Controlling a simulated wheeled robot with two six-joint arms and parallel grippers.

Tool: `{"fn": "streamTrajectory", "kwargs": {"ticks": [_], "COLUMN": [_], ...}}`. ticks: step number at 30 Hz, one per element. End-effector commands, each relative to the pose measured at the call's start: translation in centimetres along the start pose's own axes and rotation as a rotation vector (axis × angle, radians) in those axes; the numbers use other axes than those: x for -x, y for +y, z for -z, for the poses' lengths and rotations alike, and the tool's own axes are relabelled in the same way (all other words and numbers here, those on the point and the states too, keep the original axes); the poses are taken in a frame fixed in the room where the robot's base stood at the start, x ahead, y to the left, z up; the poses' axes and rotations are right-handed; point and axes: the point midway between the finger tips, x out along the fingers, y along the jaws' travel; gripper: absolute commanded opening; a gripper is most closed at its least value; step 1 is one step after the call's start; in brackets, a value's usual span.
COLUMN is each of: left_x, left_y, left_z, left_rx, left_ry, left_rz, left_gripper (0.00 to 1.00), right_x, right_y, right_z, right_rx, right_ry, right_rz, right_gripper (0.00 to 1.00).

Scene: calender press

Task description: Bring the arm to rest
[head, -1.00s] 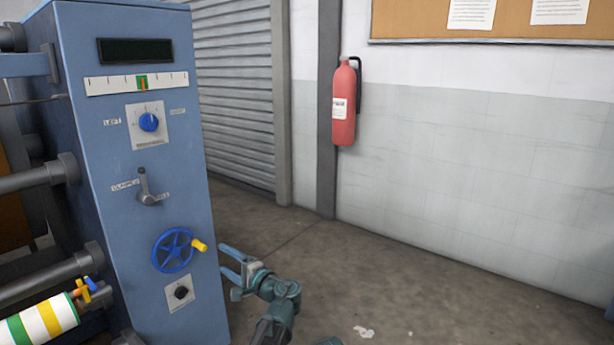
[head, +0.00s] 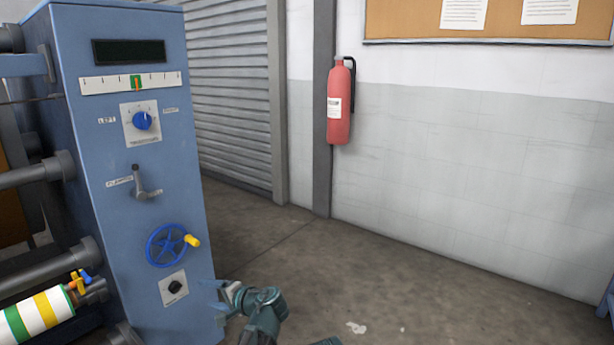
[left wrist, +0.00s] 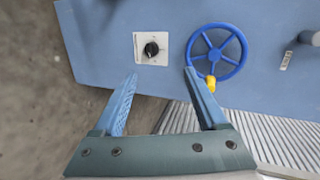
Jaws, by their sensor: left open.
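My left gripper (head: 222,298) is low in the head view, just right of the lower part of the blue machine panel (head: 150,215). In the left wrist view its two blue fingers (left wrist: 160,88) are spread apart with nothing between them. The panel's blue handwheel (head: 167,246) with its yellow knob (head: 192,241) is above the gripper in the head view. In the left wrist view the handwheel (left wrist: 217,54) lies beyond the right fingertip. A black knob on a white plate (left wrist: 151,48) lies beyond the gap between the fingers. My right gripper is not seen.
A striped roll (head: 38,314) and grey rollers (head: 40,272) are left of the panel. The panel also carries a lever (head: 140,183) and a blue dial (head: 143,121). A red fire extinguisher (head: 339,103) hangs on the wall. The floor (head: 430,290) to the right is mostly clear.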

Motion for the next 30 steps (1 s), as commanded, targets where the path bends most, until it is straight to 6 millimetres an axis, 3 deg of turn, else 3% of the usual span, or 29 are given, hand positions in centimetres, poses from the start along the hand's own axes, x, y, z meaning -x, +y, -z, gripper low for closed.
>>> {"fn": "streamTrajectory", "kwargs": {"ticks": [8,12,15,25,30], "left_x": [0.5,3.0,4.9,11.3,15.3], "left_y": [7.8,12.6,14.9,18.9,16.8], "left_z": [-6.8,-9.8,-11.0,-12.8,-11.9], "left_rx": [0.182,0.292,0.35,0.478,0.389], "left_ry": [-0.123,-0.197,-0.235,-0.309,-0.286], "left_rz": [-0.388,-0.652,-0.8,-1.17,-1.177], "left_gripper": [0.75,0.75,0.75,0.75,0.75], "right_x": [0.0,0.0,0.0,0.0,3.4], "right_y": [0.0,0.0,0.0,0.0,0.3], "right_z": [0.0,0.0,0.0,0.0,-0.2], "right_rx": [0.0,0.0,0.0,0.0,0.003], "right_ry": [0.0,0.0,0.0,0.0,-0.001], "right_rz": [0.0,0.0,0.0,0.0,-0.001], "right_gripper": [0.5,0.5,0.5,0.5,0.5]}}
